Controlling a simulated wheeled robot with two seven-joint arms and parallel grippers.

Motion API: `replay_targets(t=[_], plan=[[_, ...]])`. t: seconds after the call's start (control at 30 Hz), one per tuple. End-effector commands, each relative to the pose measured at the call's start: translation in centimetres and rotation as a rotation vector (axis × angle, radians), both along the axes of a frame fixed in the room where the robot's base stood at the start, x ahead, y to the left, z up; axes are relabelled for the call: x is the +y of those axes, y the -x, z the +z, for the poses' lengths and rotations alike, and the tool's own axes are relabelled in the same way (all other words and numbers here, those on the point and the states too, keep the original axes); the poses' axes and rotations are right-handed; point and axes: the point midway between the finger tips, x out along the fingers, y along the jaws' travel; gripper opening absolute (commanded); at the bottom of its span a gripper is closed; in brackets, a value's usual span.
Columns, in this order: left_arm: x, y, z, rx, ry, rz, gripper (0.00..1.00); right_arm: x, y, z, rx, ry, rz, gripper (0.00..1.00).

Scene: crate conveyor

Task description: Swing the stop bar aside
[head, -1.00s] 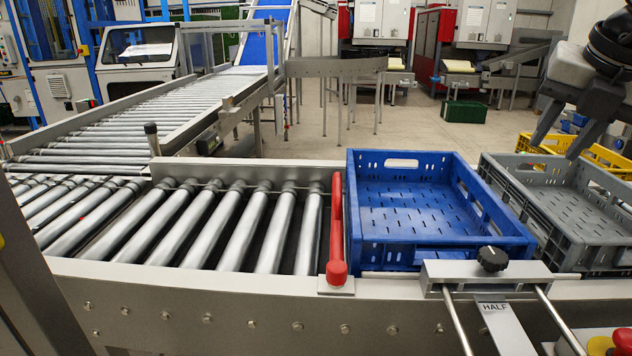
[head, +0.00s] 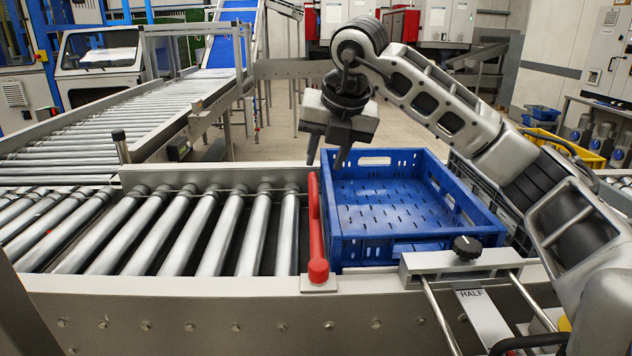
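The red stop bar (head: 316,226) lies across the roller conveyor, between the bare rollers on its left and the blue crate (head: 395,205) on its right. Its near end has a round red knob on a small plate at the conveyor's front rail. My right gripper (head: 325,161) hangs above the far end of the bar, fingers pointing down. Its two fingers are apart with nothing seen between them. Whether it touches the bar is hard to tell, but it appears above it. My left gripper is not in view.
A grey crate (head: 497,205) stands behind my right arm, right of the blue crate. A metal slide with a black knob (head: 467,247) and a "HALF" label sits at the front rail. The rollers (head: 200,235) left of the bar are empty.

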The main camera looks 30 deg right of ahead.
Motion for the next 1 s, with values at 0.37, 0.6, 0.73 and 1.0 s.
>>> replay_targets(t=[0.37,0.6,0.73,1.0], plan=[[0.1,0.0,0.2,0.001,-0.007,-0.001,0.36,-0.3,-2.7,-5.8,0.001,0.0,-0.001,0.33],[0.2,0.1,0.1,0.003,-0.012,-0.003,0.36,-0.4,-3.1,-6.7,-0.001,0.0,-0.001,0.33],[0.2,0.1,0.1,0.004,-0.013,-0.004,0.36,-0.4,-3.1,-6.7,-0.001,0.0,-0.001,0.33],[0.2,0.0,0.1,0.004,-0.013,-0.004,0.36,-0.4,-3.1,-6.6,-0.001,0.0,-0.001,0.0]])
